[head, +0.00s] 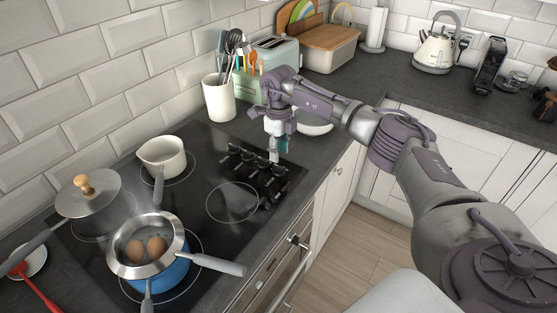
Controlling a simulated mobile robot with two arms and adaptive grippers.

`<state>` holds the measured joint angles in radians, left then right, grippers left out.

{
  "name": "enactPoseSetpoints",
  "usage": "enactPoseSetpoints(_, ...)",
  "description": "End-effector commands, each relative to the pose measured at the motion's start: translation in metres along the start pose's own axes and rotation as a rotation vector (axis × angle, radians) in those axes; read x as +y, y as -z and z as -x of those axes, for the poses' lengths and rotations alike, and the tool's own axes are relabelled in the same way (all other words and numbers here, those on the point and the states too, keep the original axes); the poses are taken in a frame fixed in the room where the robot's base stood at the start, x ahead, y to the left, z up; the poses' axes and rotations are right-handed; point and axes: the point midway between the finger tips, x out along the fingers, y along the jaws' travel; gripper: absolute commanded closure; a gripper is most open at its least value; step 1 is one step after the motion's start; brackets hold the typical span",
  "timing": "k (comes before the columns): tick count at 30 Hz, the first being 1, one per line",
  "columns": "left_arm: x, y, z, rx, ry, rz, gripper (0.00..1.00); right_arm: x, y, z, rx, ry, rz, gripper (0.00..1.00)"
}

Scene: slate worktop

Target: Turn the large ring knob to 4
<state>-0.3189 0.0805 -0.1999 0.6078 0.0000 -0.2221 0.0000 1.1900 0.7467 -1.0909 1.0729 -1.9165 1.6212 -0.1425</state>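The black hob (205,150) carries a cluster of several dark control knobs (248,163) near its right end. They are small in the head view, and I cannot read their numbers or tell which one is the large ring knob. My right gripper (276,152) points down at the far right side of this cluster, its fingertips just above or at the knobs. I cannot tell whether it touches one, or whether its fingers are apart. My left gripper is out of view.
A white saucepan (163,158) stands on the back burner. A utensil crock (218,98), toaster (274,60) and white bowl (315,125) stand behind the gripper.

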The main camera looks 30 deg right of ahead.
Motion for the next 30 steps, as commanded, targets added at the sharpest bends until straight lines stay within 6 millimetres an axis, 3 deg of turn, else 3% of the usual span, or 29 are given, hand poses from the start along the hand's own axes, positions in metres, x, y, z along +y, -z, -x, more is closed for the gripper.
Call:
enactPoseSetpoints(3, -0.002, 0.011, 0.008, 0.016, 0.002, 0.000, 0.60, 0.001, 0.001, -0.022, 0.004, -0.003, -0.001, 0.61)
enactPoseSetpoints(9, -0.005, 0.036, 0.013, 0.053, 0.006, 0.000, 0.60, 0.001, 0.000, -0.047, 0.001, -0.002, 0.000, 0.61)
enactPoseSetpoints(21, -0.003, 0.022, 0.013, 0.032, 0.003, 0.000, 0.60, 0.000, 0.000, -0.055, -0.001, -0.001, -0.001, 0.61)
enactPoseSetpoints(28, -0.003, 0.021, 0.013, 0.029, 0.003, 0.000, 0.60, 0.000, 0.000, -0.055, -0.001, -0.001, -0.001, 1.00)
enactPoseSetpoints(30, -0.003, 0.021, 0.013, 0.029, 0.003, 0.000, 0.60, 0.000, 0.000, -0.055, -0.001, -0.001, 0.000, 1.00)
